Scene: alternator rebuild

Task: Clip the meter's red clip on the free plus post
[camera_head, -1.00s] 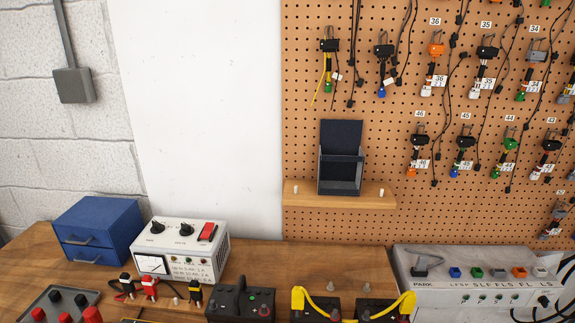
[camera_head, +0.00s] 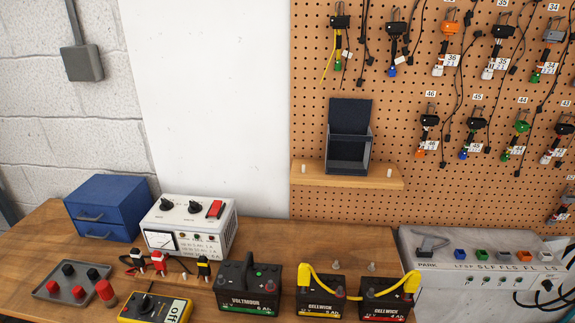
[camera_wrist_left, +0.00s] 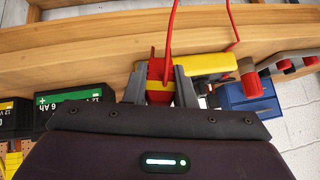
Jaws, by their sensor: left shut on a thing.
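My left gripper (camera_wrist_left: 160,88) is seen only in the left wrist view. Its fingers are shut on the meter's red clip (camera_wrist_left: 156,72), with a red lead running up from it. The yellow meter (camera_head: 155,308) lies at the front of the bench; a yellow body also shows behind the clip in the wrist view (camera_wrist_left: 205,64). In the head view, a yellow jumper joins the outer posts of the 5 Ah battery (camera_head: 318,298) and the 4 Ah battery (camera_head: 387,300). The 5 Ah battery's red post (camera_head: 338,291) looks uncovered. My right gripper is not in view.
The Voltmoor battery (camera_head: 247,292) stands left of the jumpered pair. A white power supply (camera_head: 188,228), a blue drawer box (camera_head: 103,210) and a grey tray (camera_head: 50,292) stand further left. A grey PARK panel (camera_head: 470,285) is at right. A wooden shelf (camera_head: 385,180) juts above the batteries.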

